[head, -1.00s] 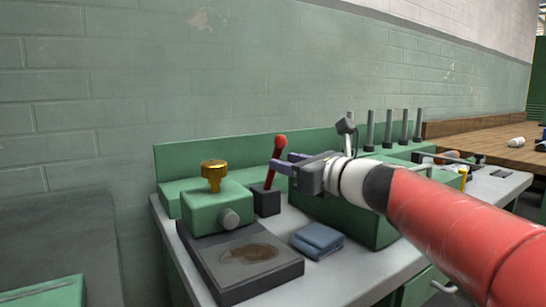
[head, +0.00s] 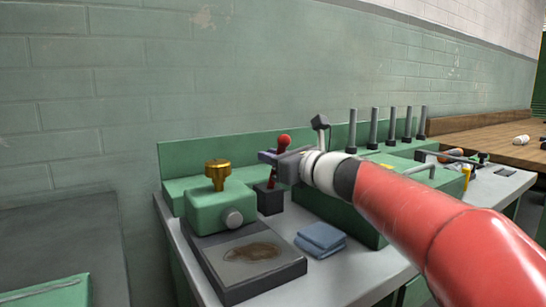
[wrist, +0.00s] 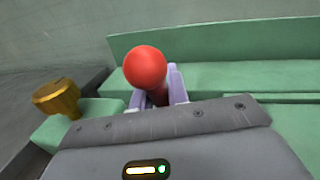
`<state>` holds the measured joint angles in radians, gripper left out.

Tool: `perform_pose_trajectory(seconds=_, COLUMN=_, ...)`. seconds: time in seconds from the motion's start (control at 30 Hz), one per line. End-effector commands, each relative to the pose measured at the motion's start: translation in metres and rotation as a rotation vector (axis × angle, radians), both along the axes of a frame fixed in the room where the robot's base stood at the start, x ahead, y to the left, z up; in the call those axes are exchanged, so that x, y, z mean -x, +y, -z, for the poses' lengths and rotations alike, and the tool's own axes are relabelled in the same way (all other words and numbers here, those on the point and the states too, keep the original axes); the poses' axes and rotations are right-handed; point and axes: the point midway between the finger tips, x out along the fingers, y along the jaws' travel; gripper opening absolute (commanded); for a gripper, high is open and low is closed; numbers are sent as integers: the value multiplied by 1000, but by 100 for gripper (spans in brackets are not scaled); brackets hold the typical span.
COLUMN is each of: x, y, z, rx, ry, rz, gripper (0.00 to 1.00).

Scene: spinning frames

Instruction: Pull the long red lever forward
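The red lever (head: 284,140) has a round red knob and a red shaft rising from a dark block (head: 270,200) on the bench. It stands nearly upright in the head view. My gripper (head: 271,157) reaches it from the right, just below the knob. In the wrist view the knob (wrist: 145,67) shows large, with a pale lilac finger on each side of the shaft. The fingers of my gripper (wrist: 157,97) look closed on the shaft, though the knob hides part of the contact.
A green box (head: 210,207) with a brass knob (head: 218,172) stands left of the lever. A dark tray (head: 240,290) and blue cloths (head: 320,237) lie in front. Several grey posts (head: 374,128) stand at right. A green ledge (head: 200,150) runs behind.

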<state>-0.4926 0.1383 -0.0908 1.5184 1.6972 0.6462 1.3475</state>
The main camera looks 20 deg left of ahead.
Motion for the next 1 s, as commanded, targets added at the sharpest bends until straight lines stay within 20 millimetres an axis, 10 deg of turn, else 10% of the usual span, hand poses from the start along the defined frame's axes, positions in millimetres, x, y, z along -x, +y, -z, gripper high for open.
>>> perform_pose_trajectory(seconds=1.0, x=8, y=-9, z=4, rx=-90, ry=-77, rz=0, gripper=0)
